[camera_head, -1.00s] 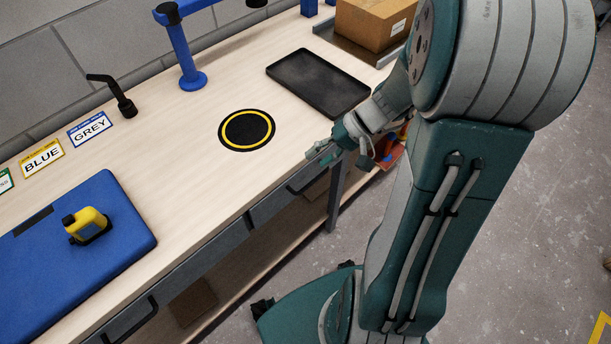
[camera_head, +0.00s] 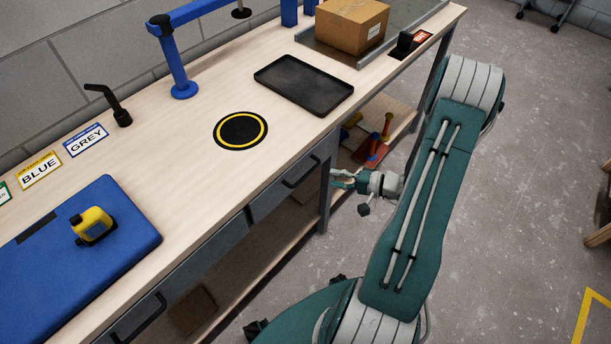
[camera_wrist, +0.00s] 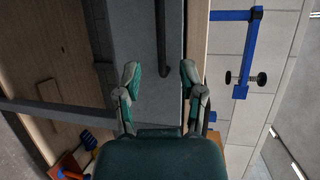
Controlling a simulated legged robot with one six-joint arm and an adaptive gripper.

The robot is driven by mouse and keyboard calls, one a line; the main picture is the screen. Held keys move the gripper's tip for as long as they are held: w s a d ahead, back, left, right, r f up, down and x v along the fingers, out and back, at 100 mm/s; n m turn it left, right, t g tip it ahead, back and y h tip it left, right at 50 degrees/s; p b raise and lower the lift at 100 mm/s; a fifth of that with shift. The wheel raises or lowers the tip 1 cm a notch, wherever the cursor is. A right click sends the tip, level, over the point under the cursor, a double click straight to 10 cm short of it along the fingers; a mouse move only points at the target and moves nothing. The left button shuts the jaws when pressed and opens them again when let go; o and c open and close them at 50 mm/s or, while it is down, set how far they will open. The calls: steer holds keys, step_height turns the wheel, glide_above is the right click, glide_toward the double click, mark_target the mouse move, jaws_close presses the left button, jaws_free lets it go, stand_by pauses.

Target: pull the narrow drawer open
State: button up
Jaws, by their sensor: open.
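The narrow drawer (camera_head: 275,198) is a grey front under the bench top, with a dark bar handle (camera_head: 301,171); it looks shut. My gripper (camera_head: 338,180) is open and empty in front of the bench, at the right end of this drawer near the bench leg. In the wrist view, the two fingers of my gripper (camera_wrist: 160,82) stand apart, pointing toward the grey drawer front (camera_wrist: 132,40). The handle (camera_wrist: 163,38) runs down from the top edge and ends between and beyond the fingertips. No contact with it shows.
A wider drawer with its own handle (camera_head: 141,320) is at lower left. A lower shelf (camera_head: 385,115) holds tools.

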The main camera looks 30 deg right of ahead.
mark_target(307, 173)
steer(key=x, duration=0.9)
jaws_close()
steer(key=shift+s, duration=0.1)
